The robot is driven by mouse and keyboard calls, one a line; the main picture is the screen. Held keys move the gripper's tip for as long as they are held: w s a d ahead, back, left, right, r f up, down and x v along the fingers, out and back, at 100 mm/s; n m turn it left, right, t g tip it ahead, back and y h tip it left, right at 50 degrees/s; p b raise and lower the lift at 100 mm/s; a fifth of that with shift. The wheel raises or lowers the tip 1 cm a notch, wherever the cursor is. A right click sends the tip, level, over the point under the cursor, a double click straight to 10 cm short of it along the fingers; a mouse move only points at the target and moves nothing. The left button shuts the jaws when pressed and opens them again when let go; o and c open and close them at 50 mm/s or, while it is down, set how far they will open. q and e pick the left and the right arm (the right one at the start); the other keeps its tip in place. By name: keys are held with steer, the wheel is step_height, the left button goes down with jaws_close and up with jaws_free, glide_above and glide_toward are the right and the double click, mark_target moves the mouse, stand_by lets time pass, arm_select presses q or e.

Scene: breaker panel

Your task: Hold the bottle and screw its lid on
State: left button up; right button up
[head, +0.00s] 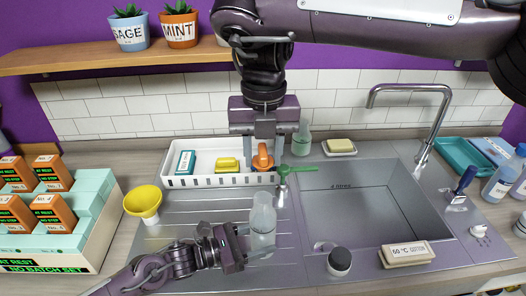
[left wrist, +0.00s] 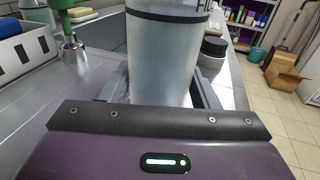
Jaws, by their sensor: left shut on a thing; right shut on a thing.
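A translucent grey bottle (head: 262,226) stands upright at the left edge of the sink. My left gripper (head: 250,246) is shut around its lower body. In the left wrist view the bottle (left wrist: 162,60) fills the middle between the two fingers, with a dark band near the top of the picture. My right gripper (head: 264,146) points down from above and is shut on an orange lid (head: 262,161). In the head view the lid appears above and apart from the bottle's mouth, in front of the white tray. The exact height gap cannot be told.
A white tray (head: 205,180) stands behind, with a teal box and a yellow item. A green-handled metal item (head: 284,180) stands close behind the bottle. A yellow funnel-like cup (head: 144,203) is at left. A dark-topped jar (head: 340,261) stands at right, by the sink (head: 365,215).

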steer(key=shift+f, duration=3.5)
steer(key=shift+f, duration=1.2)
steer(key=m, duration=0.2)
steer(key=shift+m, duration=0.6)
steer(key=shift+c, duration=0.8)
steer(key=shift+m, duration=1.2)
jaws_close()
steer(key=shift+m, duration=0.4)
steer(key=m, duration=0.3)
